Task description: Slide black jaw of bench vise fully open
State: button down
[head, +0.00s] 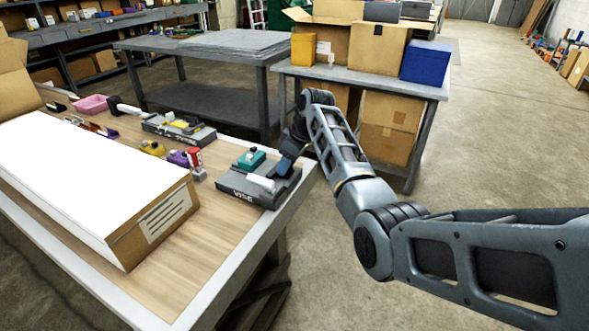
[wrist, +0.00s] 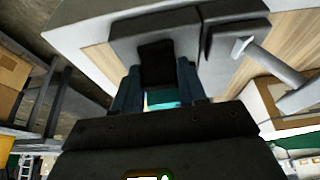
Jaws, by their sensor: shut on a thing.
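The bench vise (head: 248,190), dark grey with "VISE" on its front, sits near the right corner of the wooden-topped bench. A teal part (head: 251,158) and a pale handle (head: 262,183) show on it. My gripper (head: 287,164) reaches down to its right end. In the wrist view, the two bluish fingers of my gripper (wrist: 158,78) are shut on the vise's black jaw (wrist: 157,60), one on each side. A small teal patch shows between the fingers. The grey vise body (wrist: 225,25) lies beyond. The gap between the jaws is not clear from these views.
A large white-topped box (head: 85,180) fills the bench's left side. Small coloured items and a second vise-like tool (head: 180,130) stand behind it. A grey table with cardboard boxes (head: 375,50) and a blue box (head: 425,62) stands behind my arm.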

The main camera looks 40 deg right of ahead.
jog(key=shift+s+f, duration=0.1)
jog(key=shift+s, duration=0.1)
jog(key=shift+d, duration=0.1)
jog(key=c, duration=0.7)
grip_release()
jog(key=shift+v, duration=4)
